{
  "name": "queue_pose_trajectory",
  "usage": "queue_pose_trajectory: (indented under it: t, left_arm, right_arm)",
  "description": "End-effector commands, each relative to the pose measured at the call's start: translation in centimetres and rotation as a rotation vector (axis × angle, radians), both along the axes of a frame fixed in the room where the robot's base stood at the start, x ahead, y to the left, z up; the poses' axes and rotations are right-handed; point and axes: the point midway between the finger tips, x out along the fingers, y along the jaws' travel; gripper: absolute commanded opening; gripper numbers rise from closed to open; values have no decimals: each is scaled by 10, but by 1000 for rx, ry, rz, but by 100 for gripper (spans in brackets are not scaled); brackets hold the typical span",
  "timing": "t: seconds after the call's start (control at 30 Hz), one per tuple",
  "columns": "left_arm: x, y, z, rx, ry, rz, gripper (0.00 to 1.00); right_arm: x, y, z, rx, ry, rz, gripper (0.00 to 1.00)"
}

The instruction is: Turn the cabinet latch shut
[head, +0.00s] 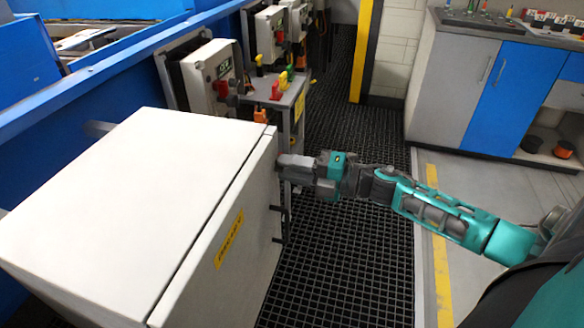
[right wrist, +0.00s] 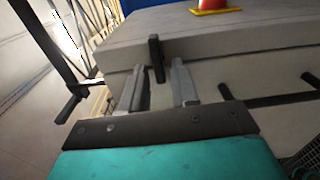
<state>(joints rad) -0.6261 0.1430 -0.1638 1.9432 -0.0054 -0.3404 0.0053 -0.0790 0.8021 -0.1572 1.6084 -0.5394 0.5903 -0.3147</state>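The white cabinet (head: 120,180) stands at the left of the head view, its door (head: 225,245) carrying a yellow label. The latch (right wrist: 156,58) is a small dark bar in the right wrist view, standing roughly upright in that picture near an edge of the cabinet. I cannot make it out in the head view, where my gripper covers that area. My right gripper (head: 281,164) is at the door's upper right edge. In the right wrist view its two grey fingers (right wrist: 160,82) are apart, and the latch shows between their tips; contact is unclear. My left gripper is not in view.
A dark bar handle (right wrist: 268,98) is right of the fingers in the wrist view. Behind the cabinet are a grey control box (head: 207,78) and a stand with coloured knobs (head: 275,95). Dark grating (head: 340,260) is clear. A blue-doored counter (head: 500,98) stands far right.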

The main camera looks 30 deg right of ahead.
Motion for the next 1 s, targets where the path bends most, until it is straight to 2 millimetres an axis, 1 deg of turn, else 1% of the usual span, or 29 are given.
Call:
queue_pose_trajectory:
  t: [0.03,0.07,0.33,0.47,0.57,0.8,1.0]
  left_arm:
    - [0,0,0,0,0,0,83]
    - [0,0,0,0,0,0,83]
    - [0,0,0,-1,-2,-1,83]
    - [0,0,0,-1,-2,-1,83]
    - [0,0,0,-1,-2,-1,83]
    - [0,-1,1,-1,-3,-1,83]
    - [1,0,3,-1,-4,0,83]
  right_arm:
    - [0,0,0,1,1,0,35]
    - [0,0,0,1,1,-1,37]
    - [-1,-1,0,2,1,-1,37]
    - [-8,-7,-1,0,3,-1,37]
    - [-19,-16,-1,0,4,-2,37]
    - [-54,-46,-1,1,6,-1,37]
    - [-79,-68,0,1,3,-2,37]
